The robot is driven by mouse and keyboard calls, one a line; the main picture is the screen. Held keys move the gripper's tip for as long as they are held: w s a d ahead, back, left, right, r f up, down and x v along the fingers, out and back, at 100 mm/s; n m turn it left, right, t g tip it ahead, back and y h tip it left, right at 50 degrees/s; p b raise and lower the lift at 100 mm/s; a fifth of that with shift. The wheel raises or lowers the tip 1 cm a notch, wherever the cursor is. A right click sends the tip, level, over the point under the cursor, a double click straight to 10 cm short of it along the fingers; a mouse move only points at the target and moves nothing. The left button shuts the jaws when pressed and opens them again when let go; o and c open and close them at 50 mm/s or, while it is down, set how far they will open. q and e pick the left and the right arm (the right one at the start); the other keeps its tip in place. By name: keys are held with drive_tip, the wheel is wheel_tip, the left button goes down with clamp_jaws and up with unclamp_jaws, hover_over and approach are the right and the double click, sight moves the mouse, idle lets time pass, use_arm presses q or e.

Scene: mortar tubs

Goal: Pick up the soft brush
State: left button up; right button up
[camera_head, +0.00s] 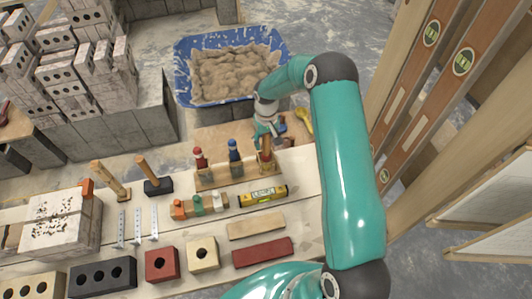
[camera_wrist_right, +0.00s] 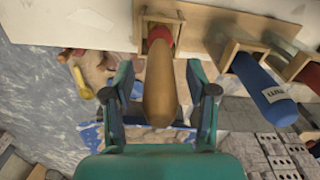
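A wooden rack (camera_head: 212,181) on the bench holds upright tools in small slots. One has a tan wooden handle (camera_wrist_right: 160,85) with a red collar in its slot; it also shows in the head view (camera_head: 266,157). A red-topped tool (camera_head: 200,158) and a blue-handled tool (camera_head: 234,152) stand to its left. The bristles are hidden, so I cannot tell which is the soft brush. My right gripper (camera_wrist_right: 160,75) is open around the tan handle, a finger on each side with visible gaps. It shows small in the head view (camera_head: 266,134). My left gripper is not in view.
A blue tub (camera_head: 184,84) of sandy mortar stands behind the rack. A yellow-handled tool (camera_head: 305,120) lies right of my right gripper. A yellow level (camera_head: 263,195), bricks (camera_head: 161,263) and two hammers (camera_head: 155,180) lie on the bench. Tall levels (camera_head: 432,30) lean at the right.

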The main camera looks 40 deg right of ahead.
clamp_jaws()
drive_tip(key=shift+r, duration=0.15)
drive_tip(key=shift+w+r, duration=0.1)
drive_tip(key=shift+r, duration=0.35)
wheel_tip(320, 180, up, 19)
drive_tip(key=b, duration=0.3)
drive_tip(key=c, duration=0.6)
unclamp_jaws()
clamp_jaws()
